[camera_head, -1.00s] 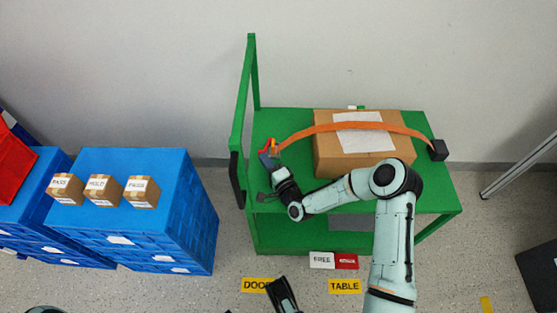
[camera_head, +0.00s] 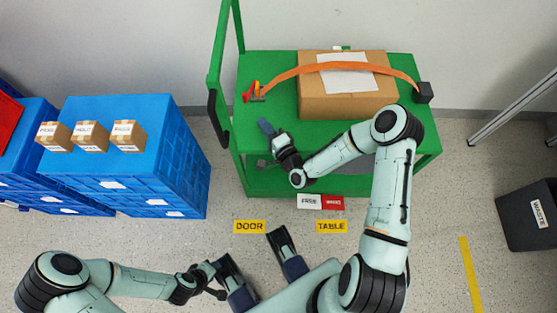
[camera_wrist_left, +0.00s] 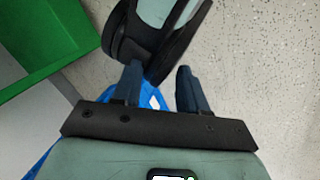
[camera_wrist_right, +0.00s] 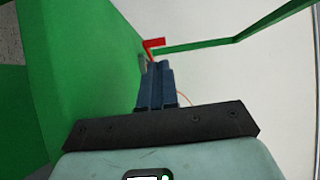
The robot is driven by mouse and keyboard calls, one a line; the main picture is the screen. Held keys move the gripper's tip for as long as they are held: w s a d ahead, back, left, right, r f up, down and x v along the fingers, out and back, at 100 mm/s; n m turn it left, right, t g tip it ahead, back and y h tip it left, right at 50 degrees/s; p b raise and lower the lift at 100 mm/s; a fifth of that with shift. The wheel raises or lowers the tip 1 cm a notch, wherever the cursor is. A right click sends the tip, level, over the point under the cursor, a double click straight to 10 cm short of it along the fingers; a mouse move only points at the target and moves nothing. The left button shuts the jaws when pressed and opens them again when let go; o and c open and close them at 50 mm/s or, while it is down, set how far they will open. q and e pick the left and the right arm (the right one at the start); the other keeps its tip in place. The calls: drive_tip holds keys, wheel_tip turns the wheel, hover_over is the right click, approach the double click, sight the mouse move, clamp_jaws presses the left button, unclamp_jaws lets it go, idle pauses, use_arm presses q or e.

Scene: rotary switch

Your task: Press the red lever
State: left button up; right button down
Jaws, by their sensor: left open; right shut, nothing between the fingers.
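The red lever (camera_head: 248,93) sticks up at the left end of the orange strap (camera_head: 300,67), on the left part of the green cart's top (camera_head: 283,62). In the right wrist view the lever (camera_wrist_right: 154,43) shows just beyond the fingertips. My right gripper (camera_head: 265,126) is shut and empty, in front of the lever and apart from it in the head view. My left gripper (camera_wrist_left: 158,76) is open and empty, low over the floor, far from the lever. A dark rounded part of my own body shows beyond its fingers.
A cardboard box (camera_head: 312,100) sits under the strap. The cart's green upright frame (camera_head: 217,95) stands left of the lever. Blue crates (camera_head: 130,165) with small boxes stand farther left. A waste bin (camera_head: 525,222) is at right. Floor in front of the cart is partly clear.

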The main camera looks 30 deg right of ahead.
use_arm(q)
drive_tip(key=shift+s+d+r+g+p, duration=0.35)
drive_tip(key=shift+s+r, duration=0.25)
drive_tip(key=shift+s, duration=0.2)
use_arm(e)
drive_tip(key=s+a, duration=0.3)
drive_tip(key=s, duration=0.9)
drive_tip(key=shift+s+a, duration=0.15)
drive_tip(key=shift+s, duration=0.1)
use_arm(q)
drive_tip(key=shift+r, duration=0.1)
